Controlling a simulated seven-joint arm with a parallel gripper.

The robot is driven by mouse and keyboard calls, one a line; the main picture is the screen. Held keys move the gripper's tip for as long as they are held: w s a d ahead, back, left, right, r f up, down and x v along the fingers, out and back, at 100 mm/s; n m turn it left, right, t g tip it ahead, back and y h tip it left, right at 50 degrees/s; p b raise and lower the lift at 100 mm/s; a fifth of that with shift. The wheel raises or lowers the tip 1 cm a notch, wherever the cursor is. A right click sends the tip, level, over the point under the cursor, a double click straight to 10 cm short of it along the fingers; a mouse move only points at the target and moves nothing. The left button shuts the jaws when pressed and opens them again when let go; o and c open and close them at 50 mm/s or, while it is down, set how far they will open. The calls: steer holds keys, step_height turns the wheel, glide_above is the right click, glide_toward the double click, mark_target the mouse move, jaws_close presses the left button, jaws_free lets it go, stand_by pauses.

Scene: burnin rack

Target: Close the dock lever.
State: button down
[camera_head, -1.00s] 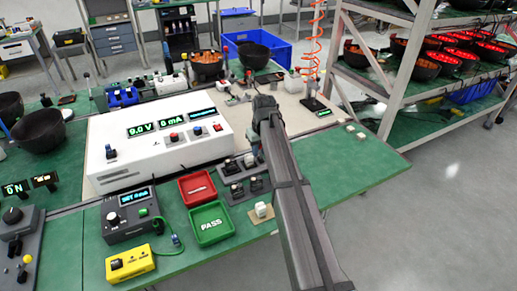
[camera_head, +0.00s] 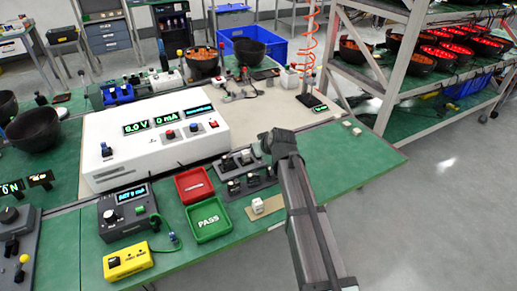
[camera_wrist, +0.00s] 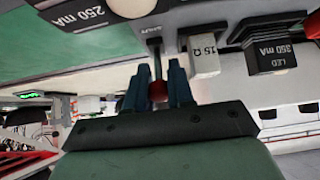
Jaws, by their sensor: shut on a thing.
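In the wrist view my gripper (camera_wrist: 158,72) has its two blue fingers on either side of the dock lever's (camera_wrist: 158,91) red knob and is shut on it. The lever's thin dark stem runs from the knob to a slot in the grey dock (camera_wrist: 185,18). A light block marked 15 Ω (camera_wrist: 203,55) sits beside the lever. In the head view my gripper (camera_head: 268,143) is at the right end of the dock row (camera_head: 250,181), and the lever is hidden there.
A white power supply (camera_head: 150,145) stands left of the docks. A small white block on a tan pad (camera_head: 262,207) is close to my arm.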

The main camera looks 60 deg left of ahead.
stand_by(0.4)
steer(key=c, duration=1.3)
jaws_free()
steer(key=v, duration=1.3)
steer(key=shift+d+r, duration=0.2)
steer(key=shift+d, duration=0.15)
